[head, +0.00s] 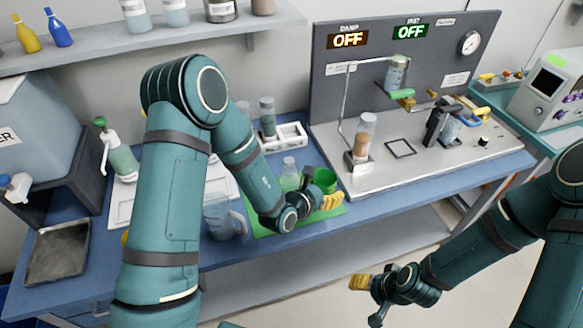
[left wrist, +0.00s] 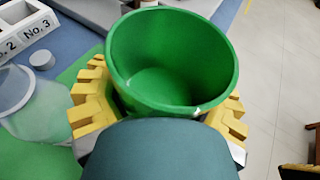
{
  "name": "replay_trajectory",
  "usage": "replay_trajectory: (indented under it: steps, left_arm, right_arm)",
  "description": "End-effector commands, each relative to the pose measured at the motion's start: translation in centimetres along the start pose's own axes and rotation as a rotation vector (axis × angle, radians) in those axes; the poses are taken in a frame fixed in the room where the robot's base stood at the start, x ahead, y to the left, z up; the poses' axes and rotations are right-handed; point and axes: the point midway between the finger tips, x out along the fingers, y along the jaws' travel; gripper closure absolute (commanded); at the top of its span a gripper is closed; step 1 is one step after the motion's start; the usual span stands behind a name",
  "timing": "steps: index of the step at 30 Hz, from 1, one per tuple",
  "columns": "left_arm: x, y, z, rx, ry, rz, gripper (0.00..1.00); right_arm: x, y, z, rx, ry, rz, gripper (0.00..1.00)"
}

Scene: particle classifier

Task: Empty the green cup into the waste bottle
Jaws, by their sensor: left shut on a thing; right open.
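The green cup (head: 325,179) is between the yellow fingers of my left gripper (head: 332,201), which is shut on it above the right part of the green mat (head: 262,225). In the left wrist view the cup (left wrist: 174,50) opens toward the camera; its inside looks green, with a pale speck near the front rim. A clear bottle with pale green contents (head: 290,178) stands just left of the cup on the mat. I cannot tell whether it is the waste bottle. My right gripper (head: 362,283) is open and empty, off the bench's front edge.
A clear jug (head: 222,218) stands at the mat's left, partly behind my left arm. A white numbered rack (head: 288,136) is behind. The steel bench rig (head: 420,165) with a vial stand is to the right. A spray bottle (head: 122,158) and metal tray (head: 58,252) are left.

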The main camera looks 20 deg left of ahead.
Motion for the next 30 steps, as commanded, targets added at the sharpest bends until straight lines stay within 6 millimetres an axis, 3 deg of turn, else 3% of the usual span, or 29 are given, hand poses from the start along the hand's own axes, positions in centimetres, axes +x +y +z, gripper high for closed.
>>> replay_trajectory:
  steps: [11,29,30]
  left_arm:
    - [-0.1,0.4,0.3,-0.057,-0.011,-0.021,0.78]
    - [-0.8,1.9,1.4,-0.331,-0.050,-0.125,0.78]
    - [-1.1,2.1,2.3,-0.350,-0.054,-0.132,0.78]
  right_arm:
    - [-0.1,0.0,0.0,0.000,0.000,0.000,0.38]
    - [-0.7,-0.2,-0.3,0.002,0.005,0.000,0.38]
    - [-1.4,-0.5,-0.4,0.002,0.005,0.000,0.38]
